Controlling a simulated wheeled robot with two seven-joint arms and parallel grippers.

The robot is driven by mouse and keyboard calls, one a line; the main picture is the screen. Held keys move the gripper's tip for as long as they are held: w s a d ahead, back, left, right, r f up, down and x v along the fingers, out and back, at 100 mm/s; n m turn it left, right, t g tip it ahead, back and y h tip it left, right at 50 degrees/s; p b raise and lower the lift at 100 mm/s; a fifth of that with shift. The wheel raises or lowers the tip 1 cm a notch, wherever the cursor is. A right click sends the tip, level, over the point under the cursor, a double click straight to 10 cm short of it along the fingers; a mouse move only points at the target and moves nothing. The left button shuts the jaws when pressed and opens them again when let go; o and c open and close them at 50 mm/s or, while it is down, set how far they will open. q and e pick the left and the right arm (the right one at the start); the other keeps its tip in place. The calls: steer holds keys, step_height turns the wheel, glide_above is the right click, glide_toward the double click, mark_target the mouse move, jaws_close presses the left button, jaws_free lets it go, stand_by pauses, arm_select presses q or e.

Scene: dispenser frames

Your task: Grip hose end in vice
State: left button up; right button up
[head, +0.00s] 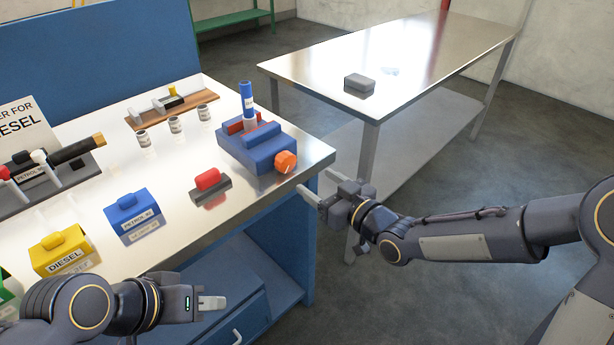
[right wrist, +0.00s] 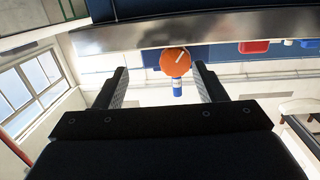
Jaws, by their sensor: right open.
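The blue vice (head: 262,146) with red jaw parts stands at the near right corner of the bench. Its orange knob (head: 285,162) faces the bench edge. An upright blue tube with a white band (head: 247,98), seemingly the hose end, stands at the jaws; whether they grip it I cannot tell. My right gripper (head: 322,196) is open and empty, off the bench edge, apart from the knob. In the right wrist view the orange knob (right wrist: 175,62) shows beyond and between the open fingers (right wrist: 161,78). My left gripper (head: 212,302) is low in front of the bench, its opening unclear.
Blue, yellow and red blocks, small jars and a black tube on a rack stand on the bench (head: 172,182). A steel table (head: 400,55) with a grey box (head: 359,83) stands behind right. Floor between is clear.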

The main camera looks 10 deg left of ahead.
mark_target(289, 164)
steer(key=shift+n+y, duration=0.8)
steer(key=shift+n, duration=0.1)
steer(key=w+a, duration=0.1)
steer(key=a, duration=0.1)
steer(key=w+a+r, duration=0.1)
steer(key=a, duration=0.2)
steer(key=w+a+r, duration=0.1)
steer(key=a, duration=0.1)
steer(key=shift+w+a+p, duration=0.15)
steer(key=shift+w+p, duration=0.15)
steer(key=shift+w, duration=0.05)
steer(key=shift+f, duration=0.1)
